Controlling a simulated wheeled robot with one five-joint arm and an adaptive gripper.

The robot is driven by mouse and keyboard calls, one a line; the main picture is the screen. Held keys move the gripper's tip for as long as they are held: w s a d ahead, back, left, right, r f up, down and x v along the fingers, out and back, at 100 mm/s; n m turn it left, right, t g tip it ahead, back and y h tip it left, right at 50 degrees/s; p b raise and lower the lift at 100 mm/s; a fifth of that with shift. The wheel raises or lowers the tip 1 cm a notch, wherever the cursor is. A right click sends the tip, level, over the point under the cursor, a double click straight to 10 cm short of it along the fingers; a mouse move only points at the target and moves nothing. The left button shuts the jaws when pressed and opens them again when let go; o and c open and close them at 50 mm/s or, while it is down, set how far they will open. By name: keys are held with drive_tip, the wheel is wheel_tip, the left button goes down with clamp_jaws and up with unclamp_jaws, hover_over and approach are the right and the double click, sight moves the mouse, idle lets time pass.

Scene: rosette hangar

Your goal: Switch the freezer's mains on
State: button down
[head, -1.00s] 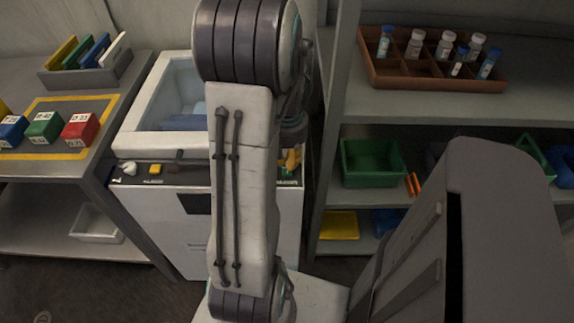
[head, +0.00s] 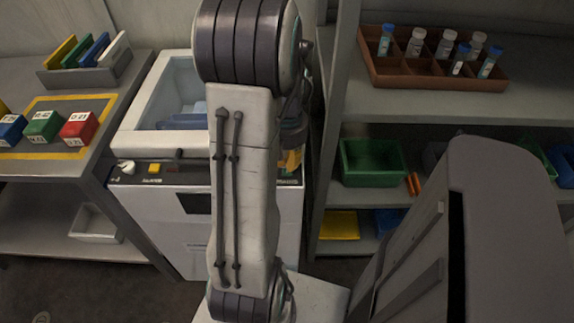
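The freezer (head: 160,220) is a white chest in the centre left, with a dark control strip (head: 140,181) along its upper front edge. A white knob (head: 126,167) and a yellow square button (head: 154,168) sit at the left of the strip. A dark display panel (head: 196,204) shows on the front. The open top shows blue contents inside. My arm stands in front of the freezer's right part and hides the middle of the strip. A small yellow-orange patch shows just right of my arm; I cannot tell what it is. My gripper is not visible.
A left table (head: 60,170) holds red, green and blue blocks and a rack (head: 85,75) of coloured plates. A right shelf unit (head: 350,110) holds a brown vial tray (head: 430,75) and a green bin (head: 372,165). Both stand close beside the freezer.

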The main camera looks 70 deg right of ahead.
drive_tip(key=shift+f+b, duration=1.2)
drive_tip(key=shift+f, duration=0.3)
idle(0.8)
drive_tip(key=shift+r, duration=0.1)
drive_tip(key=shift+r+p, duration=2.9)
drive_tip(key=shift+r, duration=0.55)
